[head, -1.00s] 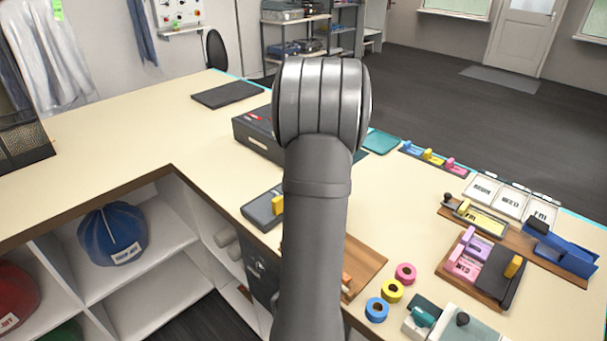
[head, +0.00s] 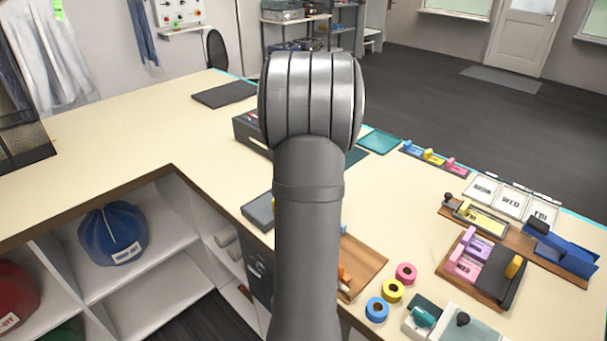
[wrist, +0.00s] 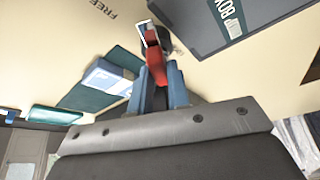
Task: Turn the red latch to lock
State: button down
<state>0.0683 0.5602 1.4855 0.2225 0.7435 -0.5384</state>
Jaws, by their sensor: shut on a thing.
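The red latch (wrist: 155,58) shows in the wrist view between my gripper's two blue-grey fingers. My gripper (wrist: 160,72) is shut on it. A pale edge and a dark round part sit at the latch's far end; what it is mounted on is mostly hidden. In the head view my arm hides both the gripper and the latch.
A dark box with a "BOX" label (wrist: 230,20) is right of the fingers in the wrist view. A blue-and-white box (wrist: 106,77) lies left. In the head view a dark case (head: 248,134) stands beside my arm; tape rolls (head: 392,291) lie right.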

jog(key=m+h, duration=0.1)
jog(key=m, duration=0.2)
jog(key=m+h, duration=0.1)
jog(key=m, duration=0.2)
jog(key=shift+a, duration=0.2)
jog(key=m+h, duration=0.1)
jog(key=m, duration=0.2)
jog(key=m+g+h, duration=0.1)
jog(key=m, duration=0.2)
jog(key=shift+a+m+h, duration=0.1)
jog(key=shift+m+h, duration=0.2)
jog(key=c, duration=1.4)
grip_release()
jog(key=shift+o, duration=0.2)
jog(key=shift+r, duration=0.1)
jog(key=v, duration=1.7)
